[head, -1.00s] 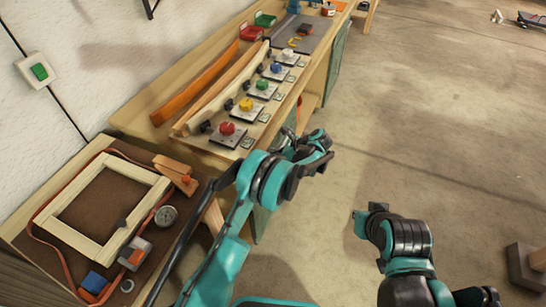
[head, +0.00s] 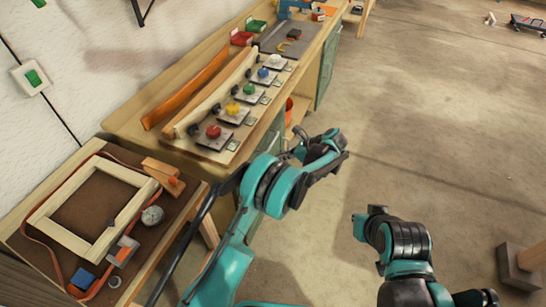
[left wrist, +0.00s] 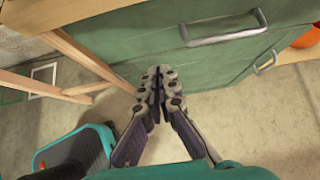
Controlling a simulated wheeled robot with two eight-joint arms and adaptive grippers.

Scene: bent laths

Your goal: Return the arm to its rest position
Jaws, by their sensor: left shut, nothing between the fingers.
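My left arm comes in from the lower left in the head view, and its gripper (head: 335,150) hangs over the floor in front of the bench. In the left wrist view the left gripper (left wrist: 159,92) is shut with nothing between its fingers, in front of a green drawer (left wrist: 210,60) with a metal handle. The fingertips seem apart from the drawer front. My right arm shows at the lower right of the head view; its folded links are over the floor, and I cannot make out its fingers.
A workbench (head: 125,122) carries a bent orange lath (head: 187,88), a pale bent lath (head: 205,103) and several coloured knobs on plates. A brown table at the left holds a wooden frame (head: 50,230). A block (head: 520,265) stands at the right. Open floor (head: 430,130) lies beyond the arms.

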